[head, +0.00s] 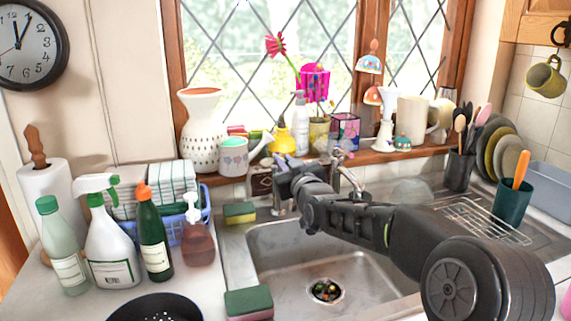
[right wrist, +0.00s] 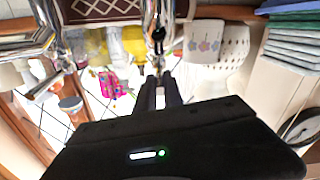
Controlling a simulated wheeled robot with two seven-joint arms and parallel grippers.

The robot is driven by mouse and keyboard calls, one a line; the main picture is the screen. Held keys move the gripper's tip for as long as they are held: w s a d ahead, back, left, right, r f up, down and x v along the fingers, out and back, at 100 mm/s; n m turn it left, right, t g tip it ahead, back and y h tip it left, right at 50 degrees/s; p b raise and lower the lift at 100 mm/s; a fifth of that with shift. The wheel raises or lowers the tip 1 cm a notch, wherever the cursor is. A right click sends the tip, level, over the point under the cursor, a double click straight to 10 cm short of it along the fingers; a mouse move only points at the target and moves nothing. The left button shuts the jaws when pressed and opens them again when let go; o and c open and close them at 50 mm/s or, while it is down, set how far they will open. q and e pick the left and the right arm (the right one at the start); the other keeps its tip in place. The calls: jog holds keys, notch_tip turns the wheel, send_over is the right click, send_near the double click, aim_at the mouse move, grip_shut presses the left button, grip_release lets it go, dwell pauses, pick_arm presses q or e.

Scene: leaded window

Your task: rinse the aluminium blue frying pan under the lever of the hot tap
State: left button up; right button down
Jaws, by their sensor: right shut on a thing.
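My right gripper (head: 285,168) reaches across the sink to the back rim, at the left chrome tap (head: 278,203). In the right wrist view, which is upside down, its fingers (right wrist: 160,90) are shut on a slim pale metal piece, apparently the tap lever, in line with the chrome tap body (right wrist: 158,25). The arm hides much of the tap in the head view. A dark round pan-like thing (head: 165,308) with pale specks is cut off by the bottom edge; I cannot tell whether it is the blue frying pan. My left gripper is not in view.
The steel sink (head: 290,262) holds only its drain strainer (head: 326,290). Sponges (head: 248,302) lie on its left rim. A wire rack (head: 482,222) and a utensil cup (head: 511,200) stand right.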

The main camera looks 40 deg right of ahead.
dwell(0.4)
jog(key=shift+d+n+y+b, duration=0.15)
jog(key=shift+n+y+b, duration=0.25)
jog(key=shift+y+b, duration=0.3)
jog(key=shift+s+d+r+t, duration=0.1)
jog(key=shift+d+r+t, duration=0.1)
jog(key=shift+t, duration=0.1)
jog(key=n+y+p, duration=0.1)
jog(key=p, duration=0.3)
jog(key=d+n+y+p, duration=0.1)
jog(key=y+p, duration=0.1)
jog(key=p, duration=0.1)
jog(key=shift+s+d+y+p, duration=0.1)
jog(key=shift+d+y+p, duration=0.1)
jog(key=shift+y+p, duration=0.15)
jog(key=shift+n, duration=0.3)
jog(key=c, duration=1.5)
grip_release()
jog(key=shift+f, duration=0.2)
jog(key=shift+o, duration=0.2)
